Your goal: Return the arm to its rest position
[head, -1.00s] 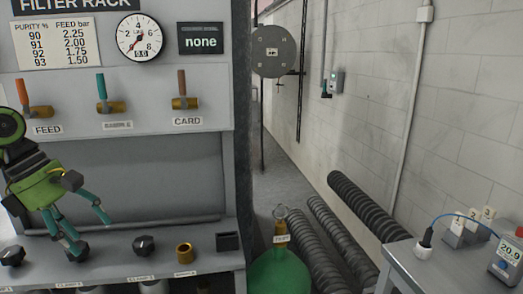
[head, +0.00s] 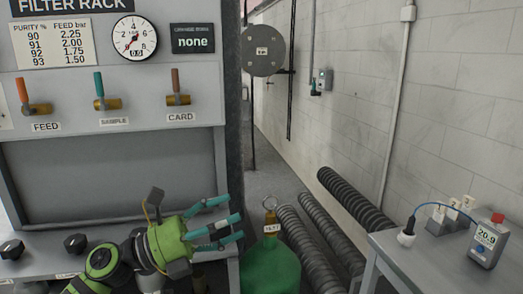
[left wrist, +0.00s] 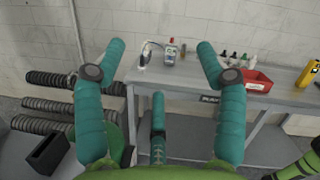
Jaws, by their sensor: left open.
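My left gripper (head: 226,224) is green with teal fingers. In the head view it is low in the middle, in front of the filter rack's lower shelf, its fingers spread and pointing right toward the green cylinder (head: 270,266). In the left wrist view its fingers (left wrist: 160,75) are apart with nothing between them, and a bench shows beyond. My right gripper cannot be made out in either view.
The filter rack (head: 110,147) carries the feed, sample and card valves and a gauge (head: 135,37). Ribbed hoses (head: 350,200) lie by the wall. A bench (head: 395,250) at right holds a meter (head: 487,243). A red tray (left wrist: 257,82) shows in the left wrist view.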

